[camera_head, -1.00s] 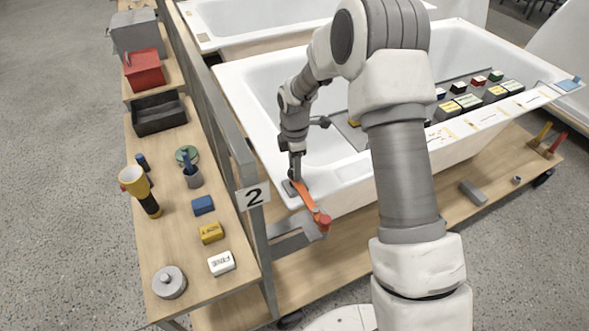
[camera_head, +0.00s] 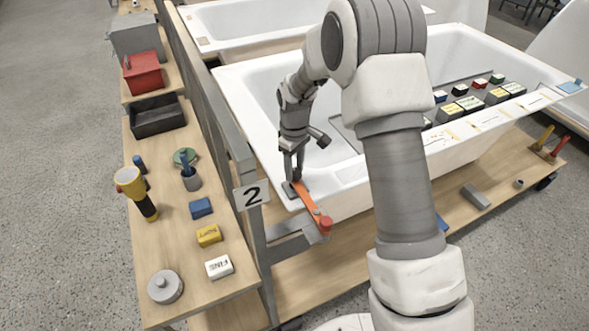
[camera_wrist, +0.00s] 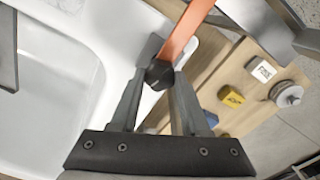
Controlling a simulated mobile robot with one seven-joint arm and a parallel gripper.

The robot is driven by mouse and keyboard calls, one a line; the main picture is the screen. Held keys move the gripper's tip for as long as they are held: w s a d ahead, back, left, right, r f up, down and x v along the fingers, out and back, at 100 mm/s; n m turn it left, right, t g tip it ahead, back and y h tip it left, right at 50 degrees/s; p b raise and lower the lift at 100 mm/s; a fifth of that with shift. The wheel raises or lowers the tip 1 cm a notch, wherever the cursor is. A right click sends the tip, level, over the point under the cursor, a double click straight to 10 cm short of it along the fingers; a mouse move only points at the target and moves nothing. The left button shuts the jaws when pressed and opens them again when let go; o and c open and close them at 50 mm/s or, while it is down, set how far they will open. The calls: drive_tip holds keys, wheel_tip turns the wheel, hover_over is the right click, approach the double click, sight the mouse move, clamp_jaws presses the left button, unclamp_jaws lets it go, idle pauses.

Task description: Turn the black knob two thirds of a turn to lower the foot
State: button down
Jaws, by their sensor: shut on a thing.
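The black knob (camera_wrist: 158,74) sits at the near end of an orange bar (camera_wrist: 185,35), on the bathtub's corner. My gripper (camera_wrist: 160,80) is shut on the knob, with one finger on each side of it. The orange bar (camera_head: 308,205) runs from the corner out past the rim to a red end piece (camera_head: 325,223). I cannot make out the foot clearly; a grey plate (camera_wrist: 148,50) lies beside the knob.
The bathtub (camera_head: 245,85) is open behind my gripper.

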drive_tip(key=m, duration=0.6)
drive_tip(key=shift+b, duration=0.35)
drive_tip(key=m, duration=0.6)
drive_tip(key=shift+r+m, duration=0.1)
drive_tip(key=shift+m, duration=0.3)
drive_tip(key=m+p, duration=0.1)
drive_tip(key=m, duration=0.5)
drive_tip(key=m+p, duration=0.1)
drive_tip(key=m, duration=0.2)
drive_tip(key=shift+m, duration=0.4)
drive_tip(key=shift+m+p, duration=0.75)
drive_tip(key=shift+m, duration=0.85)
drive_tip(key=shift+c, duration=1.9)
unclamp_jaws()
